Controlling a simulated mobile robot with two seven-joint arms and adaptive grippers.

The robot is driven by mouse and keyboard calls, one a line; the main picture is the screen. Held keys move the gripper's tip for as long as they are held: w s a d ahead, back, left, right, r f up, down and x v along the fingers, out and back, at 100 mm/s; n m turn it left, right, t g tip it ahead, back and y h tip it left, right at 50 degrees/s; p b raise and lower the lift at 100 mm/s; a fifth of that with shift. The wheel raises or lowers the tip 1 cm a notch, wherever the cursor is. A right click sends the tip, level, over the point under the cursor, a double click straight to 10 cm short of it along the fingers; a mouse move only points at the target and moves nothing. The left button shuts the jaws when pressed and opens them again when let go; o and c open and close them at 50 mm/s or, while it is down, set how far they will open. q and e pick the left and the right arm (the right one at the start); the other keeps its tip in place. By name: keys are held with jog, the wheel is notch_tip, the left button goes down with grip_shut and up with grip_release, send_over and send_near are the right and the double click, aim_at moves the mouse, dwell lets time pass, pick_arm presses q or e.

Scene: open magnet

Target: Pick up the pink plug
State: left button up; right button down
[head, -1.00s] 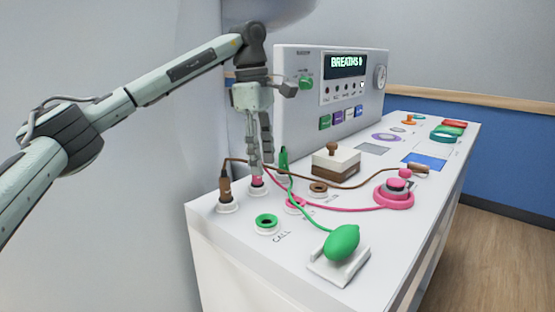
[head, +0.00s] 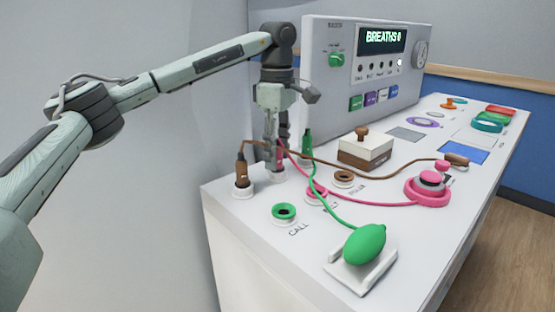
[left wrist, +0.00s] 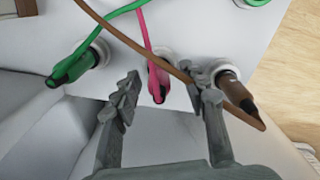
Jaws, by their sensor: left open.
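The pink plug (left wrist: 157,82) stands in a white socket on the console top, its pink cord running away from it. In the left wrist view it is between the two fingers of my left gripper (left wrist: 163,90), which are open with a gap on both sides. In the head view my left gripper (head: 274,150) points down at the plug, and its fingers hide most of the pink plug (head: 280,154). My right gripper is not in view.
The brown plug (head: 241,174) stands close to the left, its cord crossing near my fingers. The green plug (head: 306,143) stands to the right. A green bulb (head: 365,243) lies in front on a white holder. The upright panel (head: 340,90) is close behind.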

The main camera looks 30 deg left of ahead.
pick_arm(q)
grip_shut()
jog(key=shift+r, duration=0.15)
dwell(0.4)
